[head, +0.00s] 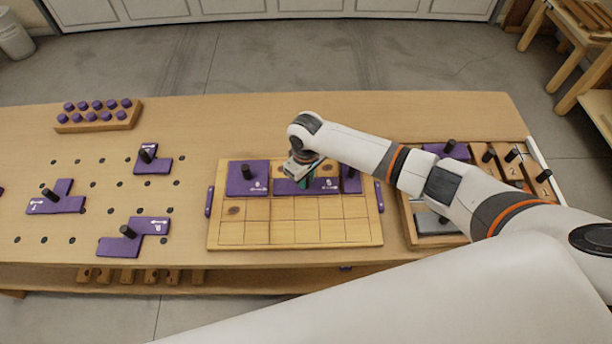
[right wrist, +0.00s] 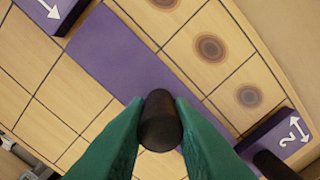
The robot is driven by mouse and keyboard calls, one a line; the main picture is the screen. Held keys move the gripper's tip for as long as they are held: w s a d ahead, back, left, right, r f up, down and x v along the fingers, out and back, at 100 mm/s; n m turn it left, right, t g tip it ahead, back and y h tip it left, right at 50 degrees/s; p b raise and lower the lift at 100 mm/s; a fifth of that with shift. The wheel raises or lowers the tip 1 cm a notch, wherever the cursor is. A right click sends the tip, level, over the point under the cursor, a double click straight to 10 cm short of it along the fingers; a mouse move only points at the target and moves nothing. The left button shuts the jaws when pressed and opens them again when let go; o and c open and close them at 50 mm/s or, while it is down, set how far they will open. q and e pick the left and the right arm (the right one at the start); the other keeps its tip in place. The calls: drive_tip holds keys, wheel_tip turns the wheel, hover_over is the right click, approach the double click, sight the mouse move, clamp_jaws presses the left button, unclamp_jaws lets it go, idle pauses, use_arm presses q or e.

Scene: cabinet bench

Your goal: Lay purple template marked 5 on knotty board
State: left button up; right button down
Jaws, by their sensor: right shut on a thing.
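The knotty board (head: 290,237) is a pale grid board with dark knots, lying on the bench in the middle of the head view. A long purple template (head: 290,187) is over its back rows, between two other purple templates. Its white marking is too small to read for sure. My right gripper (head: 304,180) is shut on this template's black knob (right wrist: 160,120), between green fingers. The template also shows as a purple strip (right wrist: 120,50) in the right wrist view, lined up with the grid. I cannot tell whether it touches the board. My left gripper is not in view.
A square purple template (head: 240,182) sits on the board's left; another, marked 2 (right wrist: 280,133), is at its other end. More purple templates (head: 62,197) stand on the bench at left. A wooden tray (head: 409,224) is at right, partly under my arm. A peg block (head: 100,121) is behind.

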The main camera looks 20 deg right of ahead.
drive_tip(key=c, duration=0.8)
unclamp_jaws()
wheel_tip(320, 180, up, 8)
drive_tip(key=p, duration=0.8)
drive_tip(key=shift+p, duration=0.3)
